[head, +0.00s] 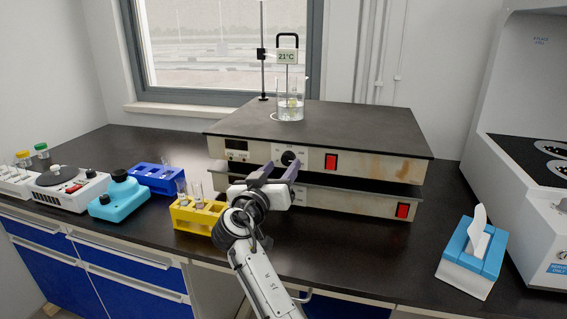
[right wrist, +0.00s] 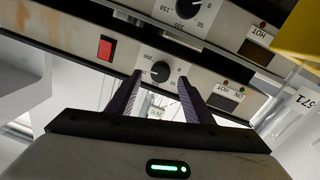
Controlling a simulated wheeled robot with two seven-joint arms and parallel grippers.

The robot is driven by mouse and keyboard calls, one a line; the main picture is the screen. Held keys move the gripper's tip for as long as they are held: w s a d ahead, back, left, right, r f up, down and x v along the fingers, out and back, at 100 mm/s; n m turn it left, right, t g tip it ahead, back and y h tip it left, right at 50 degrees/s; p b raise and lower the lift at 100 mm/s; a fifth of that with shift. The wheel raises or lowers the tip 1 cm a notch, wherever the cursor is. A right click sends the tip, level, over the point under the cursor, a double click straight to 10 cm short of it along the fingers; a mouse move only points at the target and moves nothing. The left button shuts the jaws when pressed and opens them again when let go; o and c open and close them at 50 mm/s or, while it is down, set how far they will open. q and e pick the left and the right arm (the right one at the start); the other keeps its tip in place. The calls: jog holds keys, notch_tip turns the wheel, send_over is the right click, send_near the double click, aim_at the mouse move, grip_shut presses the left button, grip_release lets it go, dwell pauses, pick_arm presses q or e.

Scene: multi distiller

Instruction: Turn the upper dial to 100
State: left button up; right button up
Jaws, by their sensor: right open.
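The upper dial (head: 289,158) is a black round knob on the front of the upper hot plate unit (head: 370,164). In the right wrist view, which is upside down, the upper dial (right wrist: 160,71) sits between my finger tips, with printed numbers around it. Its exact setting is too small to read. My right gripper (head: 280,168) is open in front of the panel, one finger on each side of the dial; it also shows in the right wrist view (right wrist: 160,80). Whether the fingers touch the knob I cannot tell. My left gripper is out of view.
A lower unit with its own dial (right wrist: 188,9) lies right below. A beaker (head: 290,105) stands on top. A yellow tube rack (head: 195,218) stands close left of my arm, a blue rack (head: 156,178) behind it. A tissue box (head: 470,262) stands right; bench between is clear.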

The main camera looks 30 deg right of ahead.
aim_at(288, 159)
jog(key=shift+x, duration=1.1)
jog(key=shift+w+d, duration=0.25)
jog(key=c, duration=1)
jog(key=shift+c, duration=0.2)
